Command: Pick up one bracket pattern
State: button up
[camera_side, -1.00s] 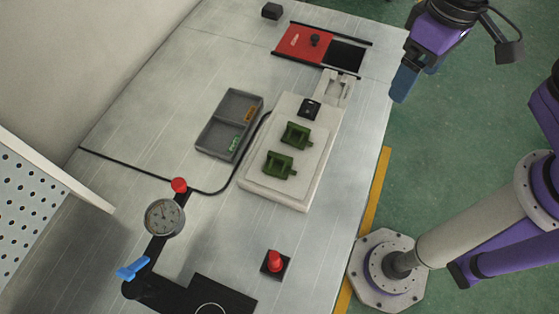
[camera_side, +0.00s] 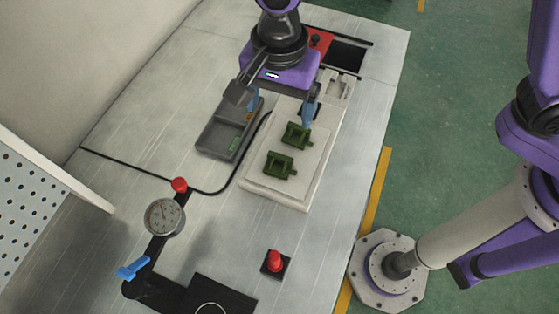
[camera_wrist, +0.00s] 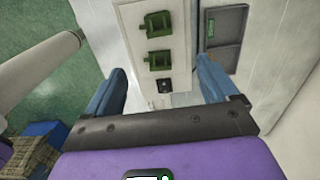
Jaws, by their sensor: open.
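Two green bracket patterns lie on the pale raised plate (camera_side: 316,168) in the side view. The upper one (camera_side: 296,136) is closer to my gripper, and the lower one (camera_side: 279,165) is farther from it. In the wrist view they also show, the near one (camera_wrist: 159,61) between the fingertips in the picture and the far one (camera_wrist: 157,24) beyond it. My gripper (camera_side: 281,110) is open and empty, its blue fingers spread above the upper end of the plate and the grey tray. It also shows in the wrist view (camera_wrist: 160,70), with nothing between its fingers.
A grey two-compartment tray (camera_side: 209,137) with small green and orange pieces stands left of the plate. A small black piece (camera_wrist: 164,87) is on the plate's near end. A pressure gauge (camera_side: 165,218), a red button (camera_side: 275,261) and a blue lever (camera_side: 132,268) stand below.

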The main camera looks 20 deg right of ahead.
send_over(279, 158)
notch_tip(279, 158, down, 10)
jog(key=shift+w+d+f, duration=0.1)
jog(key=shift+d+f, duration=0.05)
jog(key=shift+f, duration=2.6)
jog(key=c, duration=1.1)
jog(key=shift+c, duration=0.2)
